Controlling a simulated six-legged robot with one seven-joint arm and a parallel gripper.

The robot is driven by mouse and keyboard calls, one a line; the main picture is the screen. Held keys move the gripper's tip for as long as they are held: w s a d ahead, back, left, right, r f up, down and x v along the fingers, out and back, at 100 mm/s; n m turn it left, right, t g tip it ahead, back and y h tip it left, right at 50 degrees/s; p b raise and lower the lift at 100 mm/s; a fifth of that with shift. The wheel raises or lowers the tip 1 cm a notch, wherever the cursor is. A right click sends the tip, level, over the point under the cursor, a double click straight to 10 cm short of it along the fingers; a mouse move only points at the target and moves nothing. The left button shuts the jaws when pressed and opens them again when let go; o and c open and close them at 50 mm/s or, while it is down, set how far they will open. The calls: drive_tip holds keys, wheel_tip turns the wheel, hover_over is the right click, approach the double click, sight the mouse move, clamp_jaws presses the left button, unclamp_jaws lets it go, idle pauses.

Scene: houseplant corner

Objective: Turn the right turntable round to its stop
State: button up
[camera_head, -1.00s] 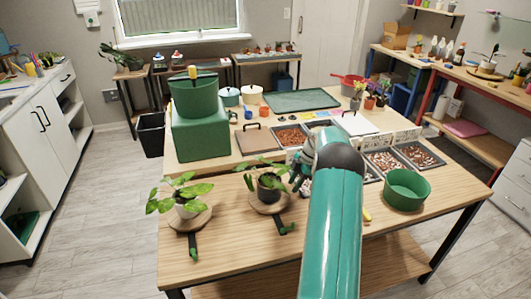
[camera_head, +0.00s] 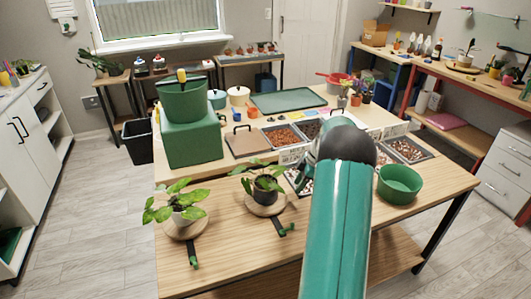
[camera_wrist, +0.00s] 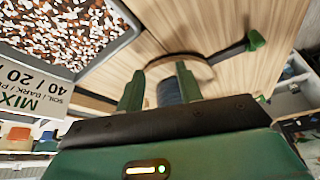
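The right turntable (camera_head: 251,208) is a round wooden disc on the front table, bearing a dark pot with a leafy plant (camera_head: 266,186). Its dark lever with a green tip (camera_head: 286,231) points toward the front right. In the wrist view the turntable's edge (camera_wrist: 201,70) shows beyond the fingers, with the lever's green end (camera_wrist: 255,40) at upper right. My gripper (camera_wrist: 160,88) is open; its two green fingers stand apart, with a dark ribbed surface, perhaps the pot, seen between them. In the head view my arm mostly hides the gripper, right of the plant.
The left turntable (camera_head: 170,233), with a plant in a white pot and its own lever (camera_head: 193,256), is close by. A green bowl (camera_head: 399,186) stands right of my arm. Gravel trays (camera_head: 283,137) and a green box (camera_head: 193,143) line the back. The table front is clear.

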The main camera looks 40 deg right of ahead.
drive_tip(key=a+v, duration=0.1)
drive_tip(key=v, duration=1)
drive_tip(key=w+a+r+m+h, duration=0.1)
drive_tip(key=a+r, duration=0.4)
drive_tip(key=a, duration=0.4)
drive_tip(key=w+a+r+m+h, duration=0.1)
drive_tip(key=a+r+m, duration=0.1)
drive_tip(key=a+r, duration=0.4)
drive_tip(key=a, duration=0.4)
drive_tip(key=shift+g, duration=0.3)
drive_tip(key=shift+a, duration=0.15)
